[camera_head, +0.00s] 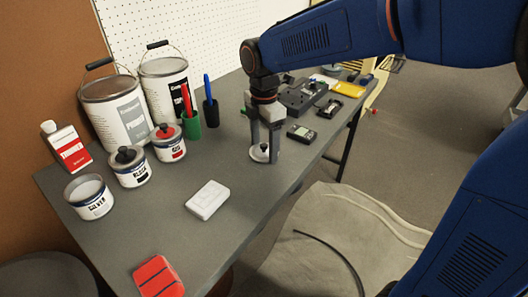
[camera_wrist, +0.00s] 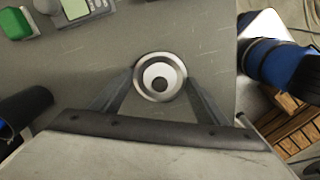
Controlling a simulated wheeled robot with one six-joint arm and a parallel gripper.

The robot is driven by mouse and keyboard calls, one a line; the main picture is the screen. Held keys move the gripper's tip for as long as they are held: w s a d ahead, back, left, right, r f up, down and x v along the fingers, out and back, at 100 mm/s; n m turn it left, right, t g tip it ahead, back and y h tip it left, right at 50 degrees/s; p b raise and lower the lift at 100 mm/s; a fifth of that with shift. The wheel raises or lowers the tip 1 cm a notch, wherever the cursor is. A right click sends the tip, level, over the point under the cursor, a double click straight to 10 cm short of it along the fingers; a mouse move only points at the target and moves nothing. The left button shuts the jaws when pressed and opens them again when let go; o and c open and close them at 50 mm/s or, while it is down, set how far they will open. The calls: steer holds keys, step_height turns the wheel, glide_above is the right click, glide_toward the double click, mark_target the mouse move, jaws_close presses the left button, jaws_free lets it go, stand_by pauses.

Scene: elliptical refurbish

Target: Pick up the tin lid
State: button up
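The tin lid (camera_head: 258,156) is a small round silver-white disc with a dark knob in its middle. It lies flat on the grey table, and in the wrist view the lid (camera_wrist: 145,66) sits at the centre. My gripper (camera_head: 264,149) points down over the lid with its fingers apart. In the wrist view the gripper's fingers (camera_wrist: 160,82) stand on either side of the lid, close to its rim. I cannot tell whether they touch it. The knob is between the fingers, and no grip on it shows.
An open tin marked silver (camera_head: 93,204) stands at the left, beside two small tins with knobbed lids. A white block (camera_head: 207,200) and a red block (camera_head: 158,277) lie nearer the front. A green cup (camera_head: 191,127) and a grey meter (camera_head: 302,134) are near my gripper.

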mark_target(263, 145)
steer(key=shift+r, duration=0.15)
step_height(263, 145, up, 10)
steer(key=shift+f, duration=0.1)
stand_by(0.6)
steer(key=shift+a, duration=0.1)
